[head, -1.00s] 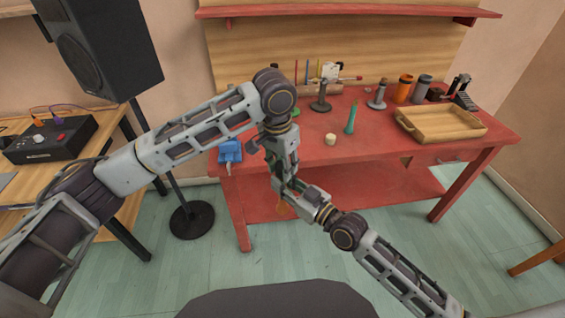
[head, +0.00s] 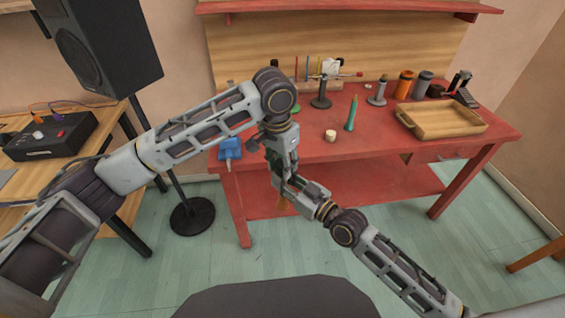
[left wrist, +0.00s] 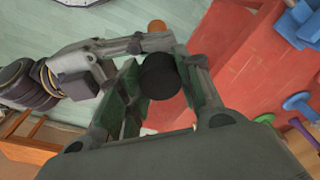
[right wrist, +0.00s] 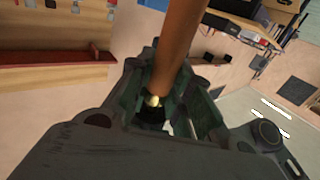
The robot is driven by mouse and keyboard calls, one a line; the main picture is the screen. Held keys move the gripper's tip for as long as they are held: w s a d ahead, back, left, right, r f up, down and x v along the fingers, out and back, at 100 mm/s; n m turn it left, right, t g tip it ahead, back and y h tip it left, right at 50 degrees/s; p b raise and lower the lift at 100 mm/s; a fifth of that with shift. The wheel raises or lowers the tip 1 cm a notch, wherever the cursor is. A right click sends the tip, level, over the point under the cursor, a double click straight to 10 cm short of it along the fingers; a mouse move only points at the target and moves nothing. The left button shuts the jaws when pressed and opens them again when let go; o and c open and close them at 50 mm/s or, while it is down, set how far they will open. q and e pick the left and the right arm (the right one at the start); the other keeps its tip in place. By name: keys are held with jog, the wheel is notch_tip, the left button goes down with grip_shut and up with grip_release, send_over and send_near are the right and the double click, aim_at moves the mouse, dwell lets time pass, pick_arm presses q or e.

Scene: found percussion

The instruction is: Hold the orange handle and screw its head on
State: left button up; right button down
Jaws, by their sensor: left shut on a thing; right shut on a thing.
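My left gripper (left wrist: 162,85) is shut on a black round head (left wrist: 160,77), seen between its fingers in the left wrist view. My right gripper (right wrist: 172,108) is shut on the orange handle (right wrist: 180,45), which runs up past the fingers in the right wrist view. A small brass tip (right wrist: 152,101) shows at the handle's near end, with a dark part just below it. I cannot tell whether the handle and head touch or are joined.
The red table (head: 380,150) stands behind my grippers. On it are a wooden tray (head: 440,120), a green tapered piece (head: 351,114), a pale cylinder (head: 330,135) and a blue clamp (head: 230,149). A speaker (head: 100,45) stands at left. The floor in front is clear.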

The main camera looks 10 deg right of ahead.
pick_arm(q)
jog(key=shift+f, duration=0.5)
dwell(0.3)
jog(key=m, duration=0.5)
jog(key=shift+g, duration=0.3)
jog(key=m, duration=0.4)
jog(key=m+g, duration=0.1)
jog(key=m, duration=0.4)
jog(key=shift+w+a, duration=0.1)
jog(key=shift+w, duration=0.05)
dwell(1.2)
jog(key=o, duration=0.9)
